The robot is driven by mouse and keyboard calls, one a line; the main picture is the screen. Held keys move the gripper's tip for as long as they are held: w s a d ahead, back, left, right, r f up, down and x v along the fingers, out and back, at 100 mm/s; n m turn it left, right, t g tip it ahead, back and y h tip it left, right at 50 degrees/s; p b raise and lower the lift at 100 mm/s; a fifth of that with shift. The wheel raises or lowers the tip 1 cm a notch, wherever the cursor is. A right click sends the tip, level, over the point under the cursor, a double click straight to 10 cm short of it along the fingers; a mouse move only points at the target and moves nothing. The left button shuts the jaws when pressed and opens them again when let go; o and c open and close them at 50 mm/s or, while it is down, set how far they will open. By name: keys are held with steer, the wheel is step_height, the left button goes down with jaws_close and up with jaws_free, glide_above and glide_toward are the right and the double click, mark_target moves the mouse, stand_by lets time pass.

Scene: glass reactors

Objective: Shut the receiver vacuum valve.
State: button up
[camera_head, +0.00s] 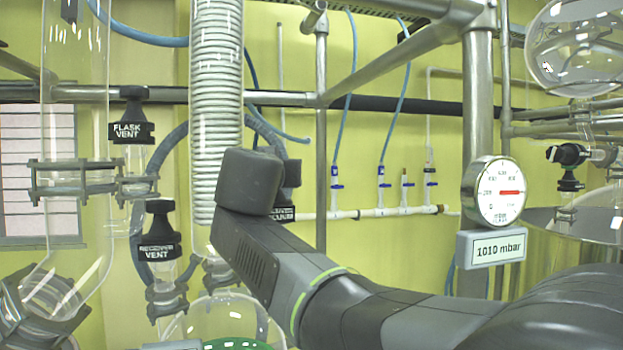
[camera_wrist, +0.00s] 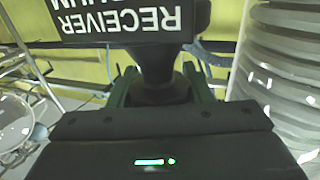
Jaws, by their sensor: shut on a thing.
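The receiver vacuum valve has a black label (camera_wrist: 120,20), upside down at the top of the wrist view, and a black knob (camera_wrist: 158,62) below it. My gripper (camera_wrist: 160,88) has its two dark green fingers on either side of the knob and is shut on it. In the head view only a corner of the valve's label (camera_head: 284,214) shows; my arm's wrist hides the knob and the fingers. How far the knob is turned cannot be told.
The receiver vent (camera_head: 158,235) and flask vent (camera_head: 131,130) stand to the left. A ribbed glass condenser (camera_head: 216,110) is close beside my wrist. A round gauge (camera_head: 499,191) above a 1010 mbar sign (camera_head: 490,246) is at the right.

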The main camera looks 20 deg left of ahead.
stand_by(0.3)
steer(key=o, duration=0.7)
steer(key=shift+s, duration=0.1)
steer(key=b+v, duration=0.4)
steer(key=v, duration=0.9)
steer(key=shift+s, duration=0.4)
steer(key=shift+d+f, duration=0.1)
steer(key=shift+d, duration=0.05)
steer(key=shift+o, duration=0.7)
